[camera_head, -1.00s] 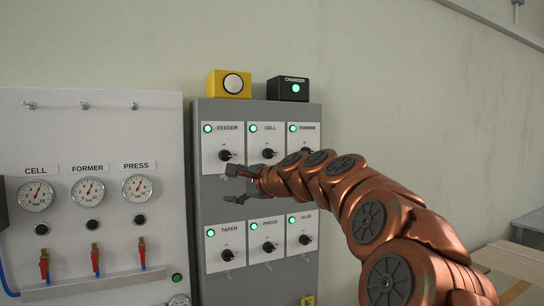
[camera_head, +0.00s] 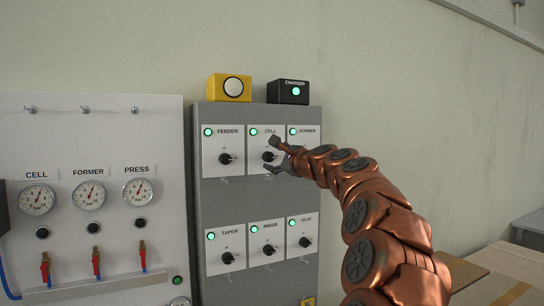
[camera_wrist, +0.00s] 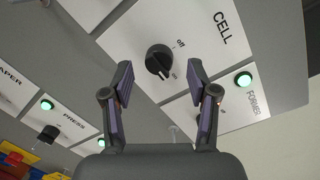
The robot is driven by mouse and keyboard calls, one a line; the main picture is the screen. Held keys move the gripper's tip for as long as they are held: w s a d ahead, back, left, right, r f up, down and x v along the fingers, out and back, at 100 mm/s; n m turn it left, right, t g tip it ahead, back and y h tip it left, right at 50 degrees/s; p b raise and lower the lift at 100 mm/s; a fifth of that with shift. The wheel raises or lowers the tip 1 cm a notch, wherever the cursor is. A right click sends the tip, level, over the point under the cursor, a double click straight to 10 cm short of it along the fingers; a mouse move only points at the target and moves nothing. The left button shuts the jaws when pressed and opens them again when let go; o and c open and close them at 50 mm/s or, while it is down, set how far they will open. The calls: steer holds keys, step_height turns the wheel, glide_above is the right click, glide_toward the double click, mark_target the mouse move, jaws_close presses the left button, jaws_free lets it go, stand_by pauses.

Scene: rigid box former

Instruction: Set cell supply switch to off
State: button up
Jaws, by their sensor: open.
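The CELL supply switch is a black rotary knob (camera_head: 268,156) on a white plate in the top row of the grey cabinet (camera_head: 240,200). In the wrist view the knob (camera_wrist: 158,60) has "off" and "on" marks, and its pointer looks turned toward "on". The green lamp (camera_head: 253,132) above the knob is lit. My gripper (camera_head: 272,156) is open at the CELL plate, and in the wrist view its fingertips (camera_wrist: 160,70) stand on either side of the knob, seemingly short of it. Whether they touch it cannot be told.
The FEEDER knob (camera_head: 226,158) is to the left and the FORMER plate (camera_head: 303,132) to the right, partly behind my arm. TAPER, PRESS and GLUE switches form the lower row. A yellow button box (camera_head: 230,88) and a black CHARGER box (camera_head: 288,92) stand on top.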

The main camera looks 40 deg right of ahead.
steer(key=shift+x, duration=1.05)
jaws_close()
